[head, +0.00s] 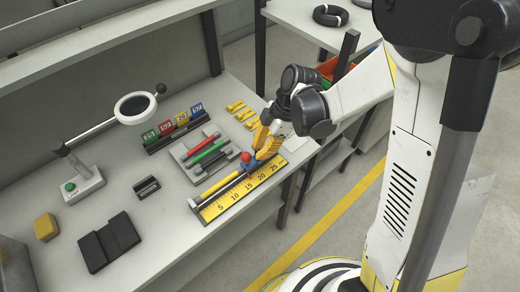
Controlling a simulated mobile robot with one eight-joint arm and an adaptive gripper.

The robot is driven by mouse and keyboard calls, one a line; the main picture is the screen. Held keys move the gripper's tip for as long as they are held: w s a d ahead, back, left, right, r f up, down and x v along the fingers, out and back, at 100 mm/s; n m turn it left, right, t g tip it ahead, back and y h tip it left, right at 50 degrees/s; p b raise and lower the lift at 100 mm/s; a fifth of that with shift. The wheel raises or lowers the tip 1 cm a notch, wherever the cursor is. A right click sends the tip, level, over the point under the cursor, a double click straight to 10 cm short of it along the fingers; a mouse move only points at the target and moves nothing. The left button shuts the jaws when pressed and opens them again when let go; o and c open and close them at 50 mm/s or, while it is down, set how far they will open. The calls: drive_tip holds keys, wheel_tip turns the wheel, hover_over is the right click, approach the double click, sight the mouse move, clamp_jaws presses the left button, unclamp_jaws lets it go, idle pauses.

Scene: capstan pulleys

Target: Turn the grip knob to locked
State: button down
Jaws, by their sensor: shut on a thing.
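A small carriage with a red rounded knob (245,157) and a blue part (249,166) sits on a rail beside the yellow number scale (221,203) at the bench's front right. My gripper (256,158) reaches down from the upper right. Its yellow fingers are shut on the carriage's knob end. The fingers hide part of it, so I cannot tell exactly which part they grip or which way the knob is turned. No locked mark is readable.
Red, green and black rods lie on a grey tray (187,155) behind the rail. Coloured number cards (166,127) stand behind it. A magnifier lamp (135,106), black pads (108,243) and a yellow block (46,227) are to the left. Small yellow pieces (244,114) lie behind my gripper.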

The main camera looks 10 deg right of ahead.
drive_tip(key=shift+s+m+t+b, duration=0.15)
drive_tip(key=shift+m+t+b, duration=0.65)
drive_tip(key=shift+m, duration=1.7)
drive_tip(key=c, duration=1.3)
unclamp_jaws()
drive_tip(key=shift+o, duration=0.2)
drive_tip(key=v, duration=1.2)
drive_tip(key=shift+s, duration=0.2)
drive_tip(key=shift+a, duration=0.15)
